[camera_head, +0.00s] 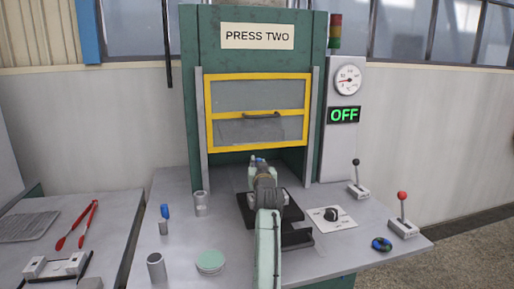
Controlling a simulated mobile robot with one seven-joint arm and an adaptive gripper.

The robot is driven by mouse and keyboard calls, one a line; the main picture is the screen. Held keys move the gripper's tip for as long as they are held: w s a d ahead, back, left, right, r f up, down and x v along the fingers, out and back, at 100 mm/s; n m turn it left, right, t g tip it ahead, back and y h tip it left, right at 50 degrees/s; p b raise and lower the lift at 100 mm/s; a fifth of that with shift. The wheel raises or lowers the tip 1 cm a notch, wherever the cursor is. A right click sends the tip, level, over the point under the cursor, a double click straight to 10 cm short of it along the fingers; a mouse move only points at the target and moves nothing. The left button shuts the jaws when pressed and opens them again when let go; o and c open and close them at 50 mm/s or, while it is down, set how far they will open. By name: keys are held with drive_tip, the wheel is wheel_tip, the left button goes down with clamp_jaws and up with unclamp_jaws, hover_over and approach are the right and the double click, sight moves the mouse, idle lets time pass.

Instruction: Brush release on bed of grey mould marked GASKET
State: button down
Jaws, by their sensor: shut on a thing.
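My gripper (259,165) is over the press table, in front of the press opening, seen from behind. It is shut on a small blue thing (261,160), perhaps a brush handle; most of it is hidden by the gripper. A dark flat block (291,207) lies beneath my arm, partly covered by it. A second dark block (297,239) lies nearer, also partly hidden. I cannot read a GASKET mark on either, and cannot tell which is the grey mould. I cannot tell whether the held thing touches a block.
The press (200,130) has a yellow-framed guard (258,76), raised above the opening, and an OFF sign (344,115). Grey cups (201,204), a blue-topped item (165,212) and a green disc (210,262) stand left. A dial (332,215) and levers (403,222) are right.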

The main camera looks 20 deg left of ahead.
drive_tip(key=r, duration=0.3)
drive_tip(key=shift+w+d+p, duration=0.1)
drive_tip(key=shift+d+p, duration=0.2)
drive_tip(key=shift+a+r, duration=0.1)
drive_tip(key=shift+r, duration=2.2)
drive_tip(key=shift+f, duration=0.1)
